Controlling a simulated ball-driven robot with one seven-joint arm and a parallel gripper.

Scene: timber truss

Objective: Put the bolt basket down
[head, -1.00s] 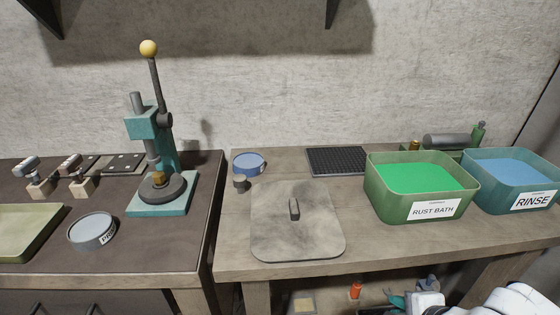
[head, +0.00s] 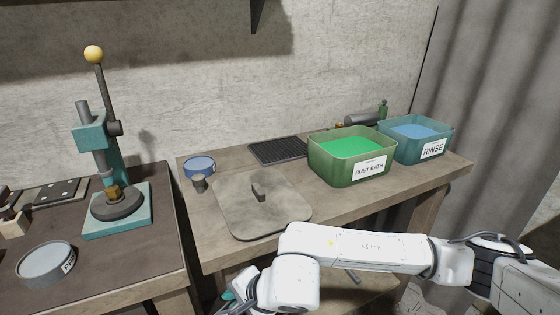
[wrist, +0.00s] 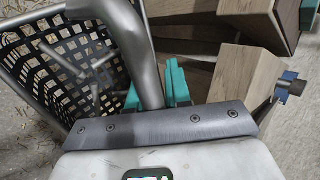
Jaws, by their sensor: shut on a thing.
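The bolt basket (wrist: 52,62) is a black mesh basket at the left of the wrist view, with grey rod-like pieces inside. Its thick grey tube handle (wrist: 144,58) runs down between the teal fingers of my gripper (wrist: 155,92), which is shut on it. The basket hangs tilted in this view, above a pale floor, and its left part is cut off. In the head view my white arm reaches across below the bench front. The basket cannot be made out there.
The wooden bench (head: 215,240) bears a square grey lid (head: 240,210), a black mat (head: 275,151), a green rust bath (head: 335,172) and a blue rinse tub (head: 395,145). A teal press (head: 115,195) stands left. Wooden beams (wrist: 235,78) are close right of my gripper.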

